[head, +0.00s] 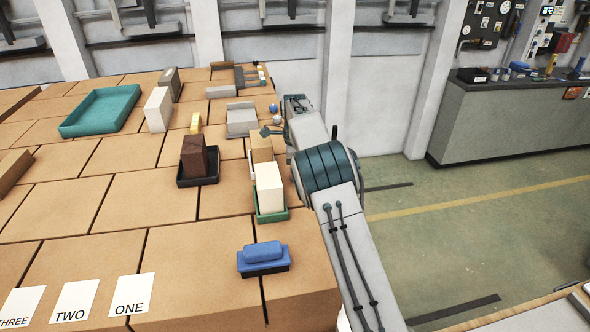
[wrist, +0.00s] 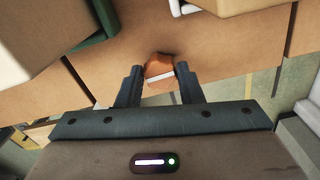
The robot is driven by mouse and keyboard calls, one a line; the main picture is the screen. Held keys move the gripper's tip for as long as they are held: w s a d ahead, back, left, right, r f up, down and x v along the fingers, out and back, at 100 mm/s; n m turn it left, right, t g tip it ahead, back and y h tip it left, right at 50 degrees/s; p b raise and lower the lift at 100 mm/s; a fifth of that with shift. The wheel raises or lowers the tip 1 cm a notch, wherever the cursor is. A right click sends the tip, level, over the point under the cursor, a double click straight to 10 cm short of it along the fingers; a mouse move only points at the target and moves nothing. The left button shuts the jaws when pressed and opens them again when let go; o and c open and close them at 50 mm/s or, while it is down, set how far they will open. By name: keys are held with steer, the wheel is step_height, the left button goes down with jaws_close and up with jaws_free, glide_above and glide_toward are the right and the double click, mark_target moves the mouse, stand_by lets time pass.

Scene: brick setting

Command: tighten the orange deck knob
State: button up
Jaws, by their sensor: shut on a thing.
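The orange deck knob (wrist: 160,68) shows in the wrist view between my two fingertips, with a pale stripe across its near side. My gripper (wrist: 160,82) is shut on it, one dark finger on each side. In the head view my arm reaches along the right edge of the brown deck, and my gripper (head: 272,131) is small at its far end. I cannot make out the knob in the head view. How far the knob is turned cannot be told.
Close to my gripper stand a tan block (head: 261,148) and a cream block (head: 269,188) in a green tray (head: 272,217). A dark brown block (head: 193,157), a blue-handled object (head: 263,259) and a teal tray (head: 100,110) are on the deck.

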steer(key=shift+r, duration=0.1)
stand_by(0.3)
steer(key=o, duration=1)
steer(key=shift+c, duration=0.2)
